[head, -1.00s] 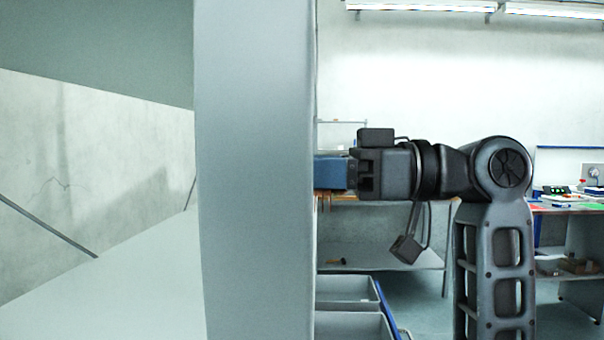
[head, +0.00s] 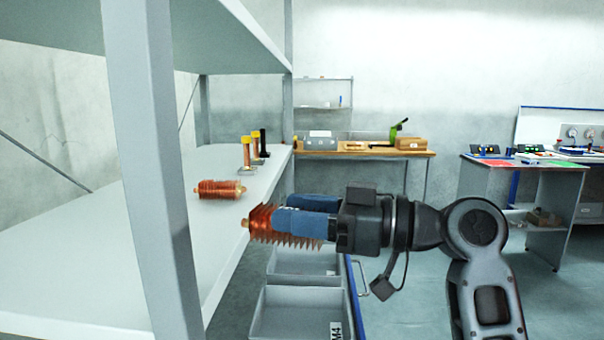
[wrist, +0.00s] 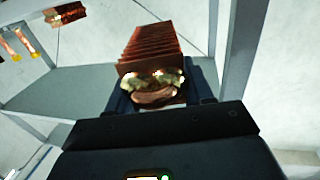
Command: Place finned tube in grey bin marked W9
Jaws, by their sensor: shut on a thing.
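My gripper (head: 280,219) is shut on a copper finned tube (head: 262,232), held level in the air beside the shelf edge and above the bins. In the wrist view the held tube (wrist: 155,48) points away between the jaws, its end cap towards me. A second finned tube (head: 218,189) lies on the shelf; it also shows in the wrist view (wrist: 66,14). Two grey bins stand low on the right of the shelf: a farther one (head: 305,283) and a nearer one (head: 258,318). The nearer bin's label seems to read M4. I see no W9 marking.
The grey shelf (head: 90,260) has a thick upright post (head: 155,170) at the left and an upper board above. Several upright tubes with yellow ends (head: 246,154) stand farther back on it. A workbench (head: 362,153) is behind. Open floor lies right.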

